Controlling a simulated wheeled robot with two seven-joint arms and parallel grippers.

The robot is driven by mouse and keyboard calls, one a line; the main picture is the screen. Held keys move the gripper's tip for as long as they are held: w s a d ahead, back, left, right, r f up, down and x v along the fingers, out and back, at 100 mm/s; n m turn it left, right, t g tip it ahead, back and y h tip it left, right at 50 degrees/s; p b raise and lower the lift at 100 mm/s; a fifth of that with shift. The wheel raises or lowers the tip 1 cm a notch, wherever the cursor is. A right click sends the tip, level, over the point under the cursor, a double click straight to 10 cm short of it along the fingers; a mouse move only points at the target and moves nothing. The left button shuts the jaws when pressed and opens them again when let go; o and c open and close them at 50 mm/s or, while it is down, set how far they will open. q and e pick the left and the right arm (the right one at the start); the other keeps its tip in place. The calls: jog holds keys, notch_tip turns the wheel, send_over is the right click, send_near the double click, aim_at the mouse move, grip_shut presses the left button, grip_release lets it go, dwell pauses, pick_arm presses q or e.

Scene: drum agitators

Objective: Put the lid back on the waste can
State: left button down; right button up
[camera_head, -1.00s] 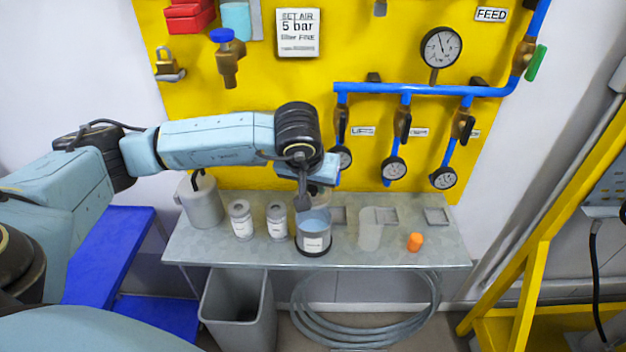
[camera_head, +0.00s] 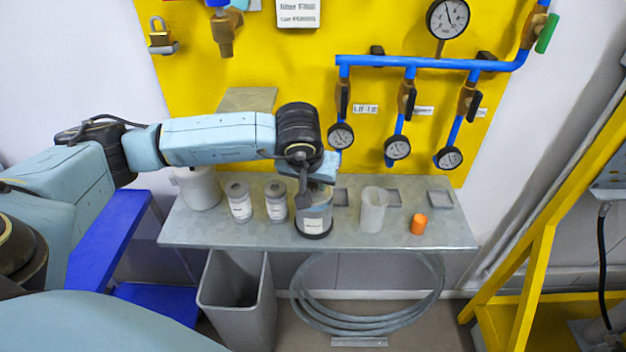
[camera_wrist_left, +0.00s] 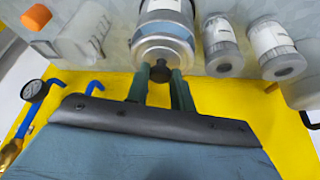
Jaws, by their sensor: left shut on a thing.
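A grey can with a white label (camera_head: 314,226) stands upright on the bench, a dark band around its base. I take it as the waste can; its label is too small to read. My left gripper (camera_head: 304,190) is right over its mouth, pointing down and partly hiding it. In the left wrist view the gripper (camera_wrist_left: 160,78) is shut on the small dark knob of a round grey lid (camera_wrist_left: 160,48). The lid lies at the can's mouth; I cannot tell whether it touches the rim all round. My right gripper is out of view.
Two lidded, labelled jars (camera_head: 239,203) and a larger pale container (camera_head: 198,188) stand left of the can. A clear beaker (camera_head: 372,213) and an orange cap (camera_head: 419,224) are to its right. An open grey bin (camera_head: 238,305) stands on the floor under the bench (camera_head: 455,238).

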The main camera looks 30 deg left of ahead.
pick_arm(q)
jog(key=shift+b, duration=0.5)
dwell(1.2)
jog(key=shift+f+b, duration=0.2)
jog(key=shift+b, duration=0.45)
dwell(0.8)
dwell(0.3)
jog(key=c, duration=0.6)
grip_release()
jog(key=shift+c, duration=0.2)
jog(key=shift+r, duration=0.1)
jog(key=shift+r+p, duration=1.9)
jog(key=shift+r, duration=1.55)
